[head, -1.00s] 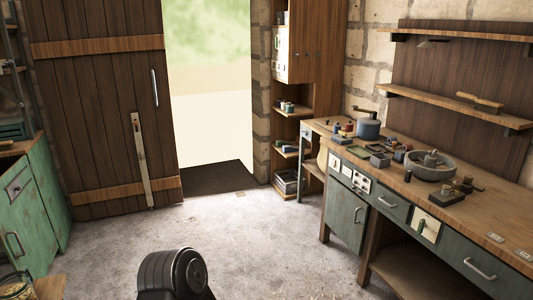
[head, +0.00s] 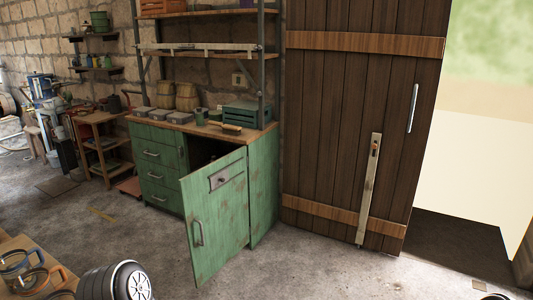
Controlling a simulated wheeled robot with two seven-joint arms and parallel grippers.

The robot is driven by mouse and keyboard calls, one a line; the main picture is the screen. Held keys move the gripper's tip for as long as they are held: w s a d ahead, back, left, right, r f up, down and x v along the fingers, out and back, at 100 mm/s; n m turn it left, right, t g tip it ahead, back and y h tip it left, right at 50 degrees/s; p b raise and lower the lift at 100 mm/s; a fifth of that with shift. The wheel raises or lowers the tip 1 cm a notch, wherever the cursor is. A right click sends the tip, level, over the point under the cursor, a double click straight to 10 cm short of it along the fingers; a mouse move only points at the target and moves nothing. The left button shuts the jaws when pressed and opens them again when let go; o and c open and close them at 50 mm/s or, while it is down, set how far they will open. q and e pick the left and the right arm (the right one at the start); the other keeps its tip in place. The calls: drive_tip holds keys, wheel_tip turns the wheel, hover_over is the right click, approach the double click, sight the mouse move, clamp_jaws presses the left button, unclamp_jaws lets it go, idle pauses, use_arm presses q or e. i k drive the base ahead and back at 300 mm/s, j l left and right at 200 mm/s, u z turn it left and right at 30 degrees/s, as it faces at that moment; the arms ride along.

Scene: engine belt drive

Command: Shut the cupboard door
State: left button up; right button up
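The green cupboard (head: 264,180) stands against the stone wall in the middle of the head view, with a wooden top. Its worn green door (head: 222,225) is open and swung outward into the room. The hinge side is at the cupboard's right front corner, and the free edge points toward me. A vertical metal handle (head: 197,233) is near the free edge, and a small grey plate (head: 220,179) is higher up. A dark opening shows behind the door's top; most of the inside is hidden. Neither gripper is in view.
Drawers (head: 155,175) fill the cupboard's left part. A wooden surface (head: 62,282) with ring-shaped items is at the lower left. A plank door (head: 340,130) stands right of the cupboard, beside a bright doorway. The floor (head: 300,265) before the cupboard is clear.

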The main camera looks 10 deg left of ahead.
sight(217, 221)
drive_tip(key=i+l+u, duration=0.2)
drive_tip(key=i+u, duration=0.2)
drive_tip(key=i+l+u, duration=0.45)
drive_tip(key=i+l+z, duration=0.1)
drive_tip(key=i+l, duration=0.2)
drive_tip(key=i, duration=0.15)
drive_tip(key=i+l+z, duration=0.15)
drive_tip(key=i, duration=0.35)
drive_tip(key=i+l+z, duration=0.1)
drive_tip(key=i+l, duration=0.2)
drive_tip(key=i, duration=0.15)
